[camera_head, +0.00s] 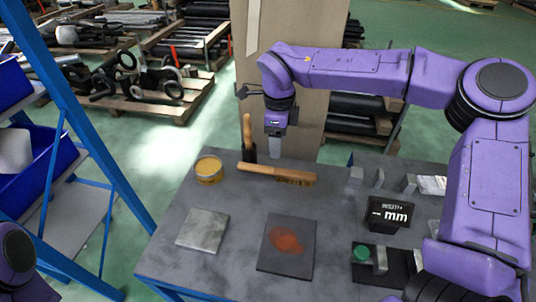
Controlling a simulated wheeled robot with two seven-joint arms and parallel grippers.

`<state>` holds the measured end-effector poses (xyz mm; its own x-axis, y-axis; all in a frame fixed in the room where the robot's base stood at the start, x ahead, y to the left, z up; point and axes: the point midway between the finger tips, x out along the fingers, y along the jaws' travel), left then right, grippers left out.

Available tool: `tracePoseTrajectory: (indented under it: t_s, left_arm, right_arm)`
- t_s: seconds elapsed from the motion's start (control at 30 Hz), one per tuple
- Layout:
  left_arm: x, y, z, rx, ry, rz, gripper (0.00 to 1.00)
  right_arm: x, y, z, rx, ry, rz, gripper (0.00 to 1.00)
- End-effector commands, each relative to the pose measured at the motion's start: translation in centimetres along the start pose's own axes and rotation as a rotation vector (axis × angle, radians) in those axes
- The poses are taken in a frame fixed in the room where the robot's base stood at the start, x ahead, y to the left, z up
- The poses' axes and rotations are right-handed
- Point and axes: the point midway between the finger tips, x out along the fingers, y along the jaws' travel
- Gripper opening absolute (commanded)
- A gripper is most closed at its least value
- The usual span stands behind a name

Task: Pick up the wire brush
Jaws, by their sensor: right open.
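The wire brush (276,173) lies on the grey table, with its orange-brown wooden handle to the left and its dark bristles to the right. My right gripper (275,150) hangs above the brush, around the middle of its length, pointing down, and is open. It looks apart from the brush, though the exact gap is hard to judge. My left arm shows only as a purple part at the lower left edge, and its gripper is out of view.
A yellow tin (209,170) and an upright wooden-handled tool (248,138) stand near the brush. A light plate (203,230) and a dark plate with a rust-red patch (287,245) lie in front. A display reading mm (390,214) and small blocks stand right. A blue rack (75,120) is left.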

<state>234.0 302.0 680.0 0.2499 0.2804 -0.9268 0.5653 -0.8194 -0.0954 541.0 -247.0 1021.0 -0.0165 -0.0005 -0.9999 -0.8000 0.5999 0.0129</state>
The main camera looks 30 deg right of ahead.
Motion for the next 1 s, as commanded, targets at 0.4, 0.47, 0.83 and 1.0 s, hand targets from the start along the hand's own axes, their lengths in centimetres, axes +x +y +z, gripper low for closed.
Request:
tracePoseTrajectory:
  t_s: [0.4, 0.47, 0.83, 1.0]
  left_arm:
    - [-1.2, -0.2, -0.4, 0.001, -0.003, -0.001, 0.43]
    - [-1.7, -0.2, -0.6, 0.001, -0.002, -0.001, 0.43]
    - [-2.1, -0.2, -0.8, 0.0, -0.001, 0.0, 0.43]
    - [-2.1, -0.2, -0.8, 0.001, -0.001, -0.001, 0.43]
  right_arm:
    - [6.0, -0.1, -0.6, 0.003, 0.002, 0.004, 0.57]
    - [7.1, -0.3, -0.8, 0.003, 0.005, 0.007, 0.57]
    - [10.7, -0.7, -0.8, 0.003, 0.004, 0.005, 0.57]
    - [10.7, -0.7, -0.8, 0.003, 0.004, 0.005, 0.22]
